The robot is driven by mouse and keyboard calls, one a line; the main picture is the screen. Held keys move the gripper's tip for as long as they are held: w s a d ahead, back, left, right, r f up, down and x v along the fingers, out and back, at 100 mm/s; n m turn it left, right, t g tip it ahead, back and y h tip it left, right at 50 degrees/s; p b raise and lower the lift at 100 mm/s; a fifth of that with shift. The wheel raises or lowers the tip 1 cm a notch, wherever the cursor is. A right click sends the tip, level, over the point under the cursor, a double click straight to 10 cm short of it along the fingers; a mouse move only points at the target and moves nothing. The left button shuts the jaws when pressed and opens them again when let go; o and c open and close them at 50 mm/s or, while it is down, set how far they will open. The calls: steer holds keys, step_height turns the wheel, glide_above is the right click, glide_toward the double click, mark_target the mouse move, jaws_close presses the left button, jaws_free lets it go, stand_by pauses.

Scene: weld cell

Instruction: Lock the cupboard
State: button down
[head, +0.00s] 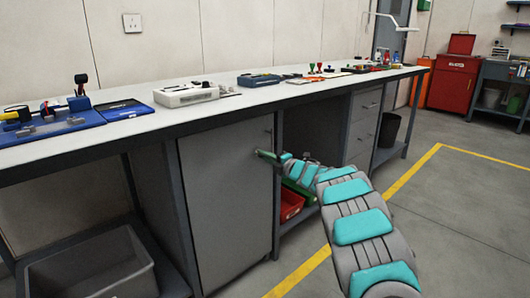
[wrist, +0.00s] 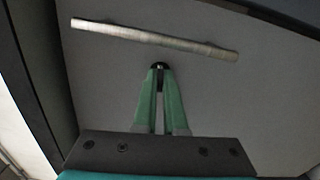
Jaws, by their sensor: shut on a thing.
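The cupboard (head: 226,200) is a grey door under the workbench, and it looks closed. In the wrist view its door face (wrist: 110,75) fills most of the picture, with a long metal bar handle (wrist: 150,37) across it. A small dark round lock (wrist: 160,65) sits on the door below the handle in that view. My gripper (wrist: 158,72) has green fingers closed together at the lock; it also shows at the door's right edge in the head view (head: 262,154). The fingertips grip a small piece at the lock. They mostly hide it, so I cannot tell its shape or turn.
The workbench top (head: 150,125) overhangs the door and carries several tools and cases. A red bin (head: 291,204) stands on the open shelf right of the cupboard. A grey tub (head: 90,272) is under the bench at left. The floor (head: 460,215) at right is clear.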

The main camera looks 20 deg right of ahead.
steer(key=shift+m+p, duration=0.35)
steer(key=shift+m, duration=0.25)
steer(key=c, duration=1)
jaws_free()
steer(key=shift+b+v, duration=0.45)
steer(key=shift+v, duration=3.45)
